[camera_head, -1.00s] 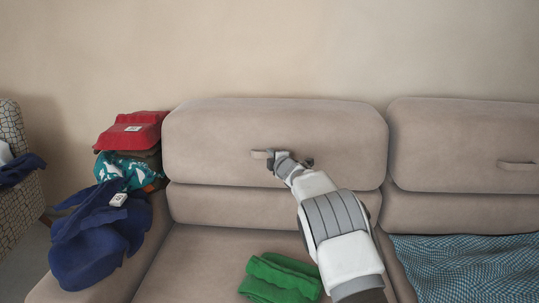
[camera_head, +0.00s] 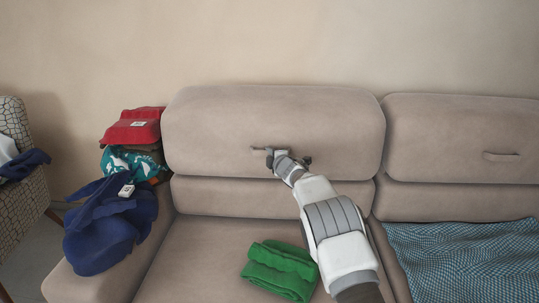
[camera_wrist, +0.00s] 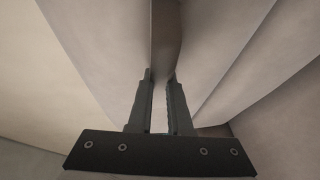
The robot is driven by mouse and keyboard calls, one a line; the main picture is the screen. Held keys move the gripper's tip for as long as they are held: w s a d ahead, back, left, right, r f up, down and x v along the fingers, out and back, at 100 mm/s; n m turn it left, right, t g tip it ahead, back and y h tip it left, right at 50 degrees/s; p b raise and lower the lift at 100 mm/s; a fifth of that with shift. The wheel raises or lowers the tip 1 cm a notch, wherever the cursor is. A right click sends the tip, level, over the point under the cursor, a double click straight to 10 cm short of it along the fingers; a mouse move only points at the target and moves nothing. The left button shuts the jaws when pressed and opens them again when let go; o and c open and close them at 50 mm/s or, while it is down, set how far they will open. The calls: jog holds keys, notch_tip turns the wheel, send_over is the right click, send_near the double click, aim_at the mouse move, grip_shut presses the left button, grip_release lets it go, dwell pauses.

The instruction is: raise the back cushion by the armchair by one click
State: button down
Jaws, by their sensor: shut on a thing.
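The back cushion by the armchair (camera_head: 225,120) is the left of two beige sofa back cushions in the head view. Its top edge stands a little higher than that of the right cushion. A short fabric pull tab (camera_head: 257,149) sticks out from the middle of its front. My gripper (camera_head: 273,158) is shut on this tab. In the wrist view the tab (camera_wrist: 166,40) runs between the two dark fingers of my gripper (camera_wrist: 160,82), close to the cushion's surface. The gripper and wrist hide part of the tab and cushion front.
The right back cushion (camera_head: 460,135) has its own tab (camera_head: 501,157). A green folded cloth (camera_head: 281,268) lies on the seat, a blue checked cloth (camera_head: 465,258) at right. Red (camera_head: 135,127), teal (camera_head: 130,163) and navy (camera_head: 105,228) laundry covers the left armrest. A patterned armchair (camera_head: 25,205) stands at far left.

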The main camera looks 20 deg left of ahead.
jog(key=shift+s+a+f, duration=0.1)
jog(key=shift+f, duration=0.25)
jog(key=c, duration=1.2)
grip_release()
jog(key=shift+o, duration=0.4)
jog(key=shift+r, duration=0.1)
jog(key=p+v, duration=0.1)
jog(key=v, duration=1.6)
jog(key=shift+d+r+p, duration=0.25)
jog(key=shift+p, duration=0.15)
